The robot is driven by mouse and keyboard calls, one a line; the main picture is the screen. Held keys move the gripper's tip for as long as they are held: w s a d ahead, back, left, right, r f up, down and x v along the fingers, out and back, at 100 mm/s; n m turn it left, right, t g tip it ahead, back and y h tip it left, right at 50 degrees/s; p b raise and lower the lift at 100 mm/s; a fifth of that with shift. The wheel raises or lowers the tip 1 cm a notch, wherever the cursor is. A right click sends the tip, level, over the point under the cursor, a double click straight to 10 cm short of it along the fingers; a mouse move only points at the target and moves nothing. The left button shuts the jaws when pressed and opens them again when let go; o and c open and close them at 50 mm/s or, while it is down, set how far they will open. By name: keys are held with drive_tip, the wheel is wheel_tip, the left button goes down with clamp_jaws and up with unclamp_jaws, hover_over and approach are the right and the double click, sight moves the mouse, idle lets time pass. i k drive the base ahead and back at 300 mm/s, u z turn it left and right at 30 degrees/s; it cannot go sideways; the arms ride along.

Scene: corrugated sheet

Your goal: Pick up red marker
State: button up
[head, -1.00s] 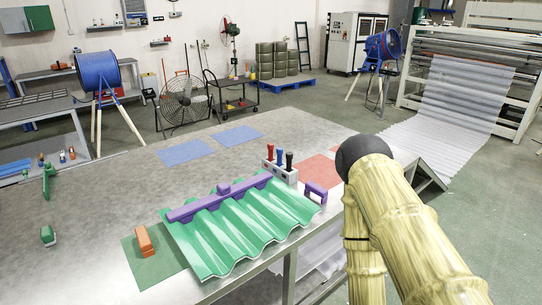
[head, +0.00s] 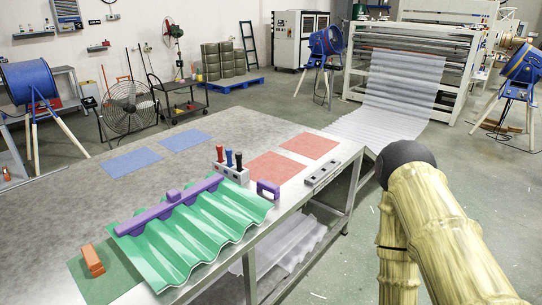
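The red marker (head: 219,153) stands upright in a small grey holder (head: 233,174) on the table. A blue marker (head: 229,158) and a black marker (head: 239,160) stand beside it in the same holder, to its right. The lower part of the red marker is hidden in the holder. My arm shows at the right of the head view, in front of the table's right side, but my gripper is not in view.
A green corrugated sheet (head: 190,240) with a purple bar (head: 165,209) across it lies in front of the holder. A purple bracket (head: 268,188), an orange block (head: 92,261) and a grey slotted block (head: 323,173) are also on the table (head: 70,210).

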sight(219, 147)
drive_tip(key=z, duration=1.7)
drive_tip(key=i, duration=1.95)
drive_tip(key=u, duration=3.45)
